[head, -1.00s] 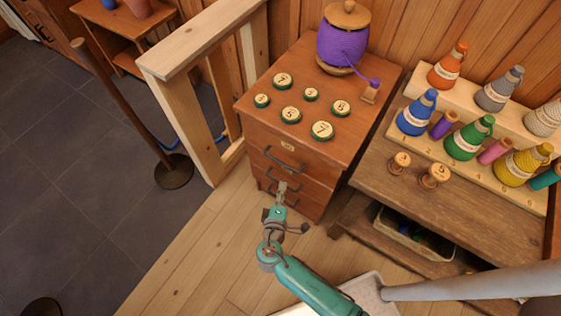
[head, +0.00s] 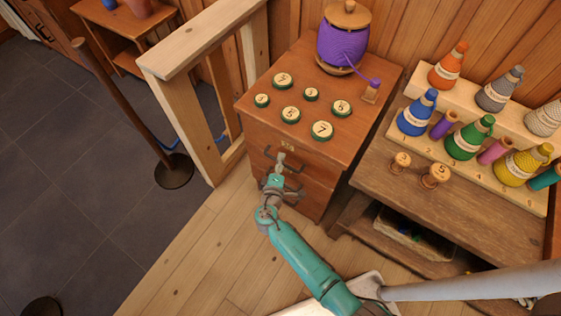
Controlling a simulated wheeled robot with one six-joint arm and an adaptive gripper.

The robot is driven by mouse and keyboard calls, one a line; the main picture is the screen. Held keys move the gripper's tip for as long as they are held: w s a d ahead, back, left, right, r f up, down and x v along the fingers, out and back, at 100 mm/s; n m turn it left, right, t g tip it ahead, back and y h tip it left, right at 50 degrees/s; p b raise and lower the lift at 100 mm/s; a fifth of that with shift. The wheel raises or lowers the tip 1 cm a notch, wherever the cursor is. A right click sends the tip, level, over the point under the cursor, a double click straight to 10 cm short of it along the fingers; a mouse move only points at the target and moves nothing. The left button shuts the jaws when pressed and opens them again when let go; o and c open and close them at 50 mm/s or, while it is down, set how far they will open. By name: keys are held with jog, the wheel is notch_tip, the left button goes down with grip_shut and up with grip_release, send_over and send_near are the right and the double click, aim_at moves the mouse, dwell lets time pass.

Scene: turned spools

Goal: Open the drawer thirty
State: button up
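The wooden drawer cabinet (head: 312,145) stands against the panelled wall in the head view. Its front has stacked drawers with dark bar handles, and they look shut. The top drawer carries a small pale label (head: 288,147), whose number is too small to read surely. My gripper (head: 281,160) is in front of the top drawer and overlaps its dark handle (head: 269,153) in the picture. The fingers are too small to show whether they are apart or closed, or whether they touch the handle. My gripper and wrist hide part of the lower drawers and their handles.
Several round numbered discs (head: 322,131) and a purple spool (head: 343,42) sit on the cabinet top. To the right, a bench (head: 440,205) holds thread cones and small wooden spools. A wooden frame (head: 205,75) stands left.

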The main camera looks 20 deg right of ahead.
jog(key=shift+w+d, duration=0.2)
grip_shut()
jog(key=shift+a+f, duration=0.1)
jog(key=shift+a, duration=0.05)
